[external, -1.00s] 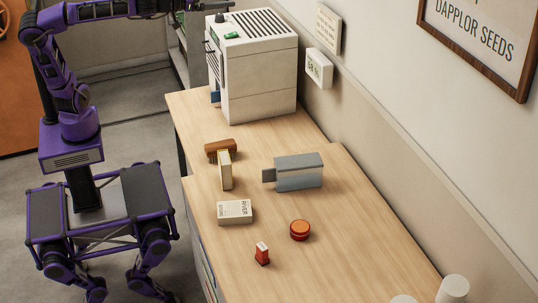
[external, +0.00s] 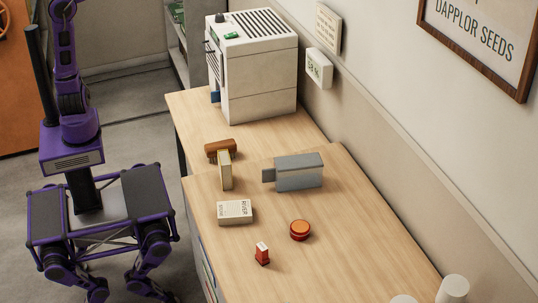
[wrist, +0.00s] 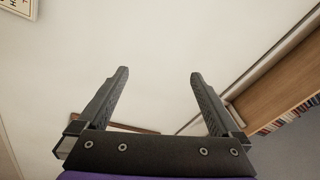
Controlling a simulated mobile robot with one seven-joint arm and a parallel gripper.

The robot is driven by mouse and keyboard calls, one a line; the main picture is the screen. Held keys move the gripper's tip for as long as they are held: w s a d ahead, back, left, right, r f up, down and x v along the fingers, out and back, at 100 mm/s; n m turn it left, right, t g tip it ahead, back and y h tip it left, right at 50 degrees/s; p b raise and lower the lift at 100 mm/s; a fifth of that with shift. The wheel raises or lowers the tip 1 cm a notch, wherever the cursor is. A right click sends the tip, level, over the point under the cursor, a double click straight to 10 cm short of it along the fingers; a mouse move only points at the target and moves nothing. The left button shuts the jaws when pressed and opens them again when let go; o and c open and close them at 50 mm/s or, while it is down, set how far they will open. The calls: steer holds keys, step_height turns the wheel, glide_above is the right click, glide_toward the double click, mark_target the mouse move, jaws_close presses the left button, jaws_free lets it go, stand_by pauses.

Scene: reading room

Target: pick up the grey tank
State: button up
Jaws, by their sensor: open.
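The grey tank (external: 299,172) is a boxy grey piece lying on the wooden table, with a smaller block sticking out at its left end. Nothing touches it. My gripper (wrist: 158,74) shows only in the wrist view, where its two dark fingers are apart with nothing between them. Behind them is plain pale wall or ceiling. The tank is not in the wrist view, and my gripper is out of the external view.
A white machine (external: 254,70) stands at the table's far end. Left of the tank are a brown object (external: 219,149), an upright cream block (external: 225,171) and a white box (external: 235,212). An orange round tin (external: 300,230) and a red item (external: 262,254) are nearer.

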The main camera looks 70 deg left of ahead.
steer(key=w+d+f+n+g+h+b, duration=0.1)
steer(key=w+d+f+n+g+h, duration=0.2)
steer(key=d+f, duration=1.1)
steer(key=w+d+f+n+g+h+b, duration=0.1)
steer(key=w+d+f+n+h, duration=0.3)
steer(key=d+f, duration=1)
steer(key=s+d+f+n+g+y, duration=0.1)
steer(key=s+d+f+n, duration=0.15)
steer(key=f, duration=0.75)
steer(key=s+d+f+n+g+y, duration=0.15)
steer(key=s+f, duration=0.25)
steer(key=f, duration=0.5)
steer(key=y+b, duration=0.2)
steer(key=y, duration=0.2)
glide_toward(287, 162)
steer(key=shift+n+g, duration=0.25)
steer(key=shift+n, duration=0.15)
steer(key=x, duration=0.6)
steer(key=shift+w+f, duration=0.1)
steer(key=shift+f, duration=0.1)
steer(key=shift+r+b+x, duration=0.15)
steer(key=shift+b+x, duration=0.05)
steer(key=shift+x, duration=1.35)
steer(key=shift+r+b+x, duration=0.2)
steer(key=shift+x, duration=1.35)
steer(key=shift+w, duration=0.15)
steer(key=shift+c, duration=0.2)
